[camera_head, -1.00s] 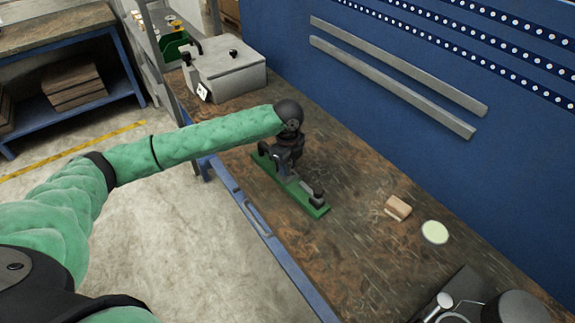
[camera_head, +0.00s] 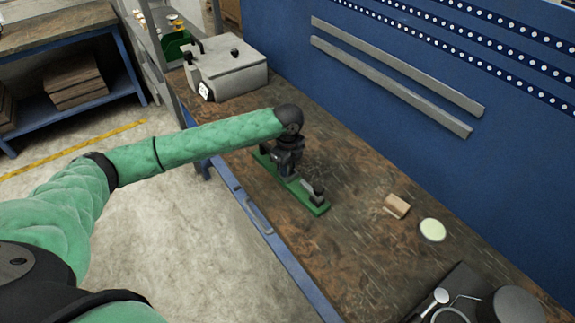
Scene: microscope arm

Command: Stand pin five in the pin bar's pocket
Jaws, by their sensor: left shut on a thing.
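A long green bar (camera_head: 316,207), which I take for the pin bar, lies on the brown bench top. A dark, round-topped piece (camera_head: 318,190) and a grey block stand near its front right end. My left gripper (camera_head: 287,172) is over the middle of the bar, pointing down. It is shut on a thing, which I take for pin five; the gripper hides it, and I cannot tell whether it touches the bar. The pocket cannot be made out. My right gripper is not in view.
A grey box (camera_head: 228,75) stands at the bench's far end. A small wooden block (camera_head: 397,206) and a pale green disc (camera_head: 432,230) lie right of the bar. Dark and silver items (camera_head: 514,304) fill the bottom right corner. A blue panel wall (camera_head: 420,150) borders the bench.

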